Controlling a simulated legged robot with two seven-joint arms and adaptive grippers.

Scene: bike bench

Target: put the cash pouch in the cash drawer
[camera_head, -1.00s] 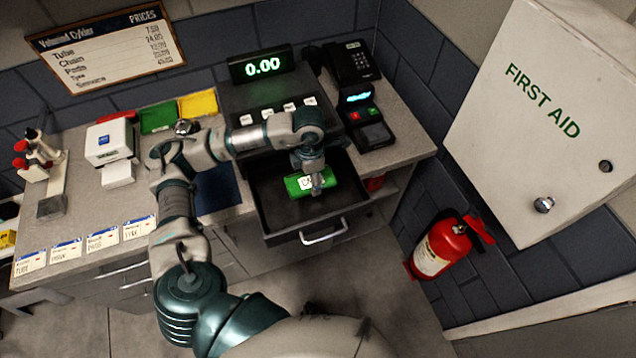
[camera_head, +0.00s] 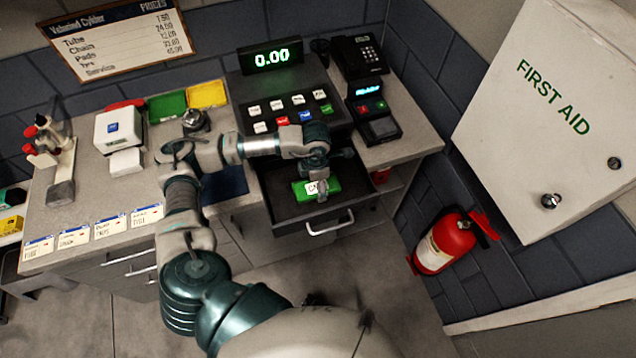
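The cash pouch is a small green pouch (camera_head: 332,186) with a white label, low inside the open cash drawer (camera_head: 283,212). The drawer is dark, with a light handle at its front, and is pulled out beneath the register. My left gripper (camera_head: 321,188) points down into the drawer, its fingers over the middle of the pouch and hiding part of it. I cannot tell whether the fingers are closed on it, or whether the pouch touches the drawer floor. My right gripper is not in view.
The register (camera_head: 290,103) stands behind the drawer, with a card terminal (camera_head: 374,112) and phone (camera_head: 358,56) to its right. A white box (camera_head: 118,128), trays and price cards are on the counter to the left. A fire extinguisher (camera_head: 443,243) is at right.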

